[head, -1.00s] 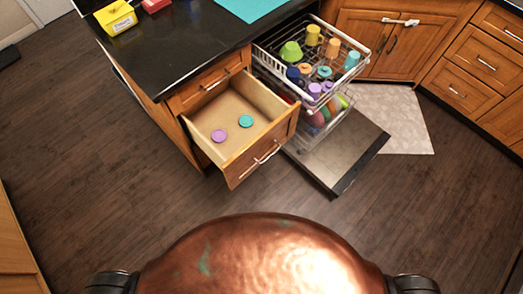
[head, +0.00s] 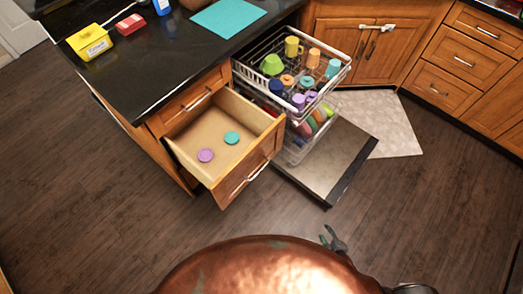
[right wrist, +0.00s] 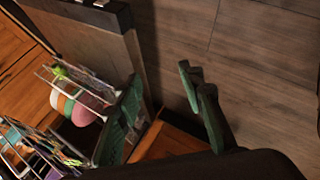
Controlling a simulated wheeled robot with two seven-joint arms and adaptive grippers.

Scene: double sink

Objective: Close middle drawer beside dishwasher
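The middle drawer (head: 226,137) is pulled out of the wooden cabinet beside the dishwasher, below a shut upper drawer. A purple lid (head: 206,155) and a teal lid (head: 232,138) lie inside it. Its front has a silver bar handle (head: 245,181). My right gripper (head: 333,238) is low in the head view, right of the drawer front and apart from it. In the right wrist view its green fingers (right wrist: 160,85) are spread with nothing held; a wooden corner shows between and below them. My left gripper is not in view.
The dishwasher door (head: 325,165) is lowered right of the drawer, with its loaded racks (head: 290,72) pulled out. The black counter (head: 150,70) is above the drawer, holding a yellow box (head: 89,42) and a teal mat (head: 228,17). The floor (head: 130,215) before the drawer is clear.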

